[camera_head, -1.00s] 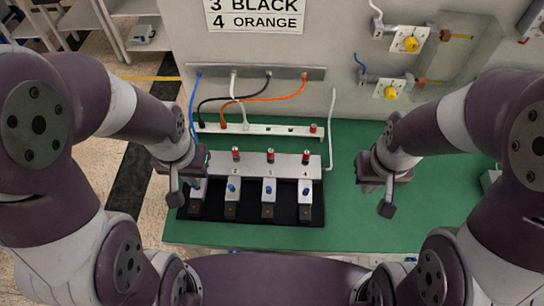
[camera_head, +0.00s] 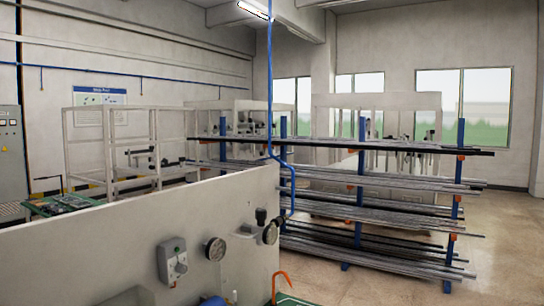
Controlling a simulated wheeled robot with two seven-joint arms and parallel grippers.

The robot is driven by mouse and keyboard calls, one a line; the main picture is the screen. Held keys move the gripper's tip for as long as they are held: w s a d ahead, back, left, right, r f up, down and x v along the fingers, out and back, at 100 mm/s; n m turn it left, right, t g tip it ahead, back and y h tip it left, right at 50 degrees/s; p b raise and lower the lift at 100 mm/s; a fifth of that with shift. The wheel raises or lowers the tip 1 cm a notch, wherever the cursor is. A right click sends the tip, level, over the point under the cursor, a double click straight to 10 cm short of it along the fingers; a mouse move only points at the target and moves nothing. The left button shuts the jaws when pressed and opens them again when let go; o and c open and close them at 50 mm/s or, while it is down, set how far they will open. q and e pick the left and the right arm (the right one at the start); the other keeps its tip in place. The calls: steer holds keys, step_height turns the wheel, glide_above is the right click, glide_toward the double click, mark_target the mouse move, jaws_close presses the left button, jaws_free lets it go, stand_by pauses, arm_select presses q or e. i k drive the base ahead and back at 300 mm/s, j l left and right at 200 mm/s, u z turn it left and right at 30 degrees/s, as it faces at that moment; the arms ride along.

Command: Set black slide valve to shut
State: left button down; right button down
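Neither of my grippers shows in the current head view. The green bench with the valves and coloured hoses is out of view too, apart from a small green patch at the bottom edge. No black slide valve can be made out. A pale upright panel (camera_head: 120,245) fills the lower left. It carries a grey box with a rotary knob (camera_head: 174,262), a round gauge (camera_head: 216,249) and a black-knobbed fitting (camera_head: 261,217) near its right end. I cannot tell whether that fitting is a slide valve.
An orange hook-shaped piece (camera_head: 281,284) and a blue rounded thing (camera_head: 212,301) show at the bottom. Behind the panel stands a blue rack (camera_head: 361,190) loaded with long bars. A white frame (camera_head: 108,150) stands at left. Open floor (camera_head: 500,265) lies at right.

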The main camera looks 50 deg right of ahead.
mark_target(280, 220)
steer(key=z, duration=1.9)
